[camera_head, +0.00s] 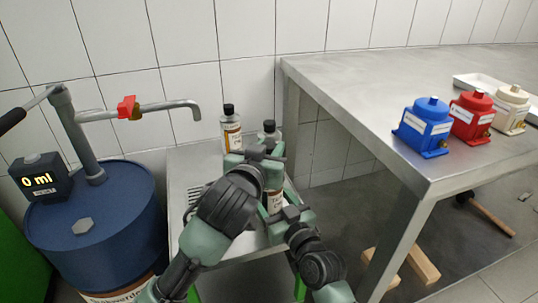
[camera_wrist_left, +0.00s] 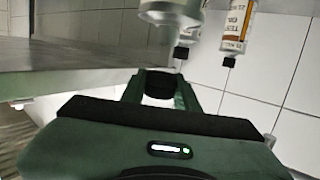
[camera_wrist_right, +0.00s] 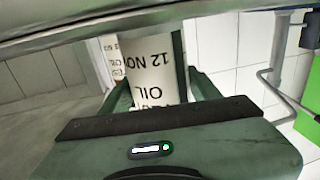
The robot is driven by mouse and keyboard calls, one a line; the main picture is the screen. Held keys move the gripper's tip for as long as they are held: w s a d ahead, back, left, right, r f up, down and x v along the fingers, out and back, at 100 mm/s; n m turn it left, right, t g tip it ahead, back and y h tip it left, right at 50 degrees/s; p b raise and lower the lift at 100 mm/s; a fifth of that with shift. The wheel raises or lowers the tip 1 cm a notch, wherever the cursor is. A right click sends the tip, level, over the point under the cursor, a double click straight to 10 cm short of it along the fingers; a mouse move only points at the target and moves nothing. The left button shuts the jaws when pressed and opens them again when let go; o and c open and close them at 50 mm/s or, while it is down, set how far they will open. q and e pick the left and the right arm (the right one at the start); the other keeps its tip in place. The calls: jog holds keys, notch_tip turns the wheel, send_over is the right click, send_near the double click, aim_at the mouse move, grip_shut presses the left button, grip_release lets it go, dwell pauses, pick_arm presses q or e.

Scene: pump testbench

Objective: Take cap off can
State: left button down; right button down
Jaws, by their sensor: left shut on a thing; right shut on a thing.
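My left gripper (camera_head: 268,154) is above my right gripper (camera_head: 280,198) over the small metal table. In the left wrist view, the left fingers are shut on a black cap (camera_wrist_left: 158,86). A gap shows between this cap and the pale shoulder of the near can (camera_wrist_left: 167,12). My right gripper is shut around the body of the can, whose white label with "OIL" shows in the right wrist view (camera_wrist_right: 153,65). In the head view, only part of this can (camera_head: 274,201) shows between the grippers; its top is hidden by the left gripper.
A blue barrel (camera_head: 120,215) with a pump spout is at left. The large table (camera_head: 360,95) at right carries blue, red and cream containers.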

pick_arm(q)
notch_tip(320, 180, up, 2)
jog(key=shift+r, duration=0.1)
pick_arm(e)
jog(key=shift+c, duration=1.3)
grip_release()
